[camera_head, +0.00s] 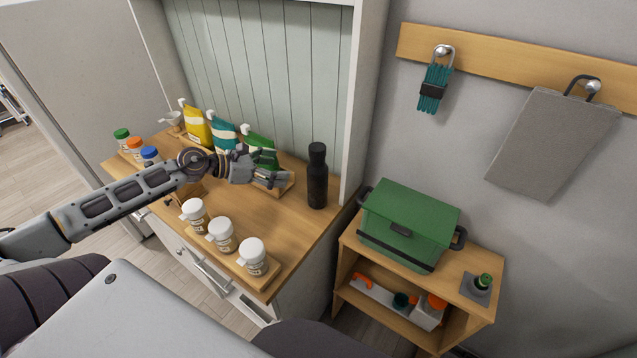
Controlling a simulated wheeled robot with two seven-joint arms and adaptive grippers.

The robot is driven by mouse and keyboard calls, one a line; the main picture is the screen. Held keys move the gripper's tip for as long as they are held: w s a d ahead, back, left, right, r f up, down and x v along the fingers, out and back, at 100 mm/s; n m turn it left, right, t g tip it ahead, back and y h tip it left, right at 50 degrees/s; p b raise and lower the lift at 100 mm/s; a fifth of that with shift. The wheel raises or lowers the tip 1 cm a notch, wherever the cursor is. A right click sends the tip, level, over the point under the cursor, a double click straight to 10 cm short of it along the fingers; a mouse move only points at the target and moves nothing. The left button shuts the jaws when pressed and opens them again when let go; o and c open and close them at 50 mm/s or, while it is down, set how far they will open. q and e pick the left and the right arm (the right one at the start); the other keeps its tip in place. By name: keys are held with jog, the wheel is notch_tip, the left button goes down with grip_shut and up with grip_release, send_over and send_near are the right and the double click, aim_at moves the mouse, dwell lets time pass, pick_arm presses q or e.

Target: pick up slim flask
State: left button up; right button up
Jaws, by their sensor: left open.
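The slim flask (317,178) is a tall black bottle standing upright on the wooden counter (300,218), at its right end near the white side panel. My left gripper (284,182) reaches in from the left above the counter. It is open and empty, just left of the flask and apart from it in the picture. My right gripper is not in view.
Yellow, teal and green (262,148) bags stand behind my left gripper. Several white-capped jars (222,236) line the front edge. Jars with coloured caps (136,148) stand at the left. A green box (408,225) sits on a lower shelf unit at right.

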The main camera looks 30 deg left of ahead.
aim_at(317, 181)
pick_arm(q)
jog(key=b+x, duration=0.1)
jog(key=x, duration=0.4)
jog(key=shift+w+d+f+b, duration=0.15)
jog(key=shift+w+d+b, duration=0.15)
jog(key=shift+b, duration=0.05)
dwell(0.8)
jog(key=shift+w+d+f, duration=0.2)
jog(key=shift+w+d, duration=0.05)
jog(key=shift+w, duration=0.15)
jog(key=shift+w+d+f, duration=0.15)
jog(key=shift+w+d, duration=0.1)
jog(key=shift+w, duration=0.05)
jog(key=shift+w+d+f, duration=0.1)
jog(key=shift+w+d, duration=0.15)
jog(key=shift+f, duration=0.1)
dwell(0.4)
jog(key=shift+w+d, duration=0.15)
